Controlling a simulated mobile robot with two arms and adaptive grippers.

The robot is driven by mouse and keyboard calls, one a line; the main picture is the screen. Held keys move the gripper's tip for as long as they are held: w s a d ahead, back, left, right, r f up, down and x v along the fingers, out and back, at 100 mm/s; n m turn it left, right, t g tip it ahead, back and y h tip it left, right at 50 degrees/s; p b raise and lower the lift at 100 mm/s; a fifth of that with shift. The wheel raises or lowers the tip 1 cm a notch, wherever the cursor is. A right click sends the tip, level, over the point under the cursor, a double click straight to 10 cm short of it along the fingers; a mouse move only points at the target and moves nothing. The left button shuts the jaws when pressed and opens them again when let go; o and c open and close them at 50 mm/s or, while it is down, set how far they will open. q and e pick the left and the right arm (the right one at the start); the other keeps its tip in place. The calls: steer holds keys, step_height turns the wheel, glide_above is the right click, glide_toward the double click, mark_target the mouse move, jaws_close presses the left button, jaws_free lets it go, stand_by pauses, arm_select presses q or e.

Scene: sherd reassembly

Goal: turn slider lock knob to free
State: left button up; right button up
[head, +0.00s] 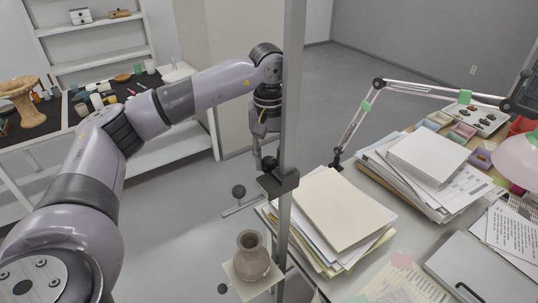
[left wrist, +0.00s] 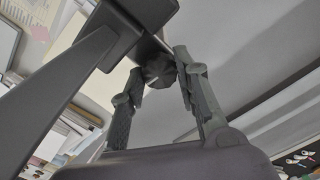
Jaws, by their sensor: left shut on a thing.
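A black slider block (head: 278,183) sits on an upright grey post (head: 291,90). The block also shows in the left wrist view (left wrist: 122,32). My left gripper (head: 262,160) reaches down to the block from above and behind the post. In the left wrist view, its two fingers (left wrist: 162,78) are shut on the dark lock knob (left wrist: 158,72) at the block. The knob's marking is too small to read. My right gripper is in neither view.
Paper stacks (head: 340,208) cover the desk at right. A shelf (head: 150,148) stands at left.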

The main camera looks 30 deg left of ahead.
arm_select(q)
steer(key=c, duration=0.5)
steer(key=shift+n, duration=0.3)
steer(key=shift+c, duration=0.3)
steer(key=shift+n+b, duration=0.4)
steer(key=o, duration=1.2)
steer(key=shift+c, duration=0.2)
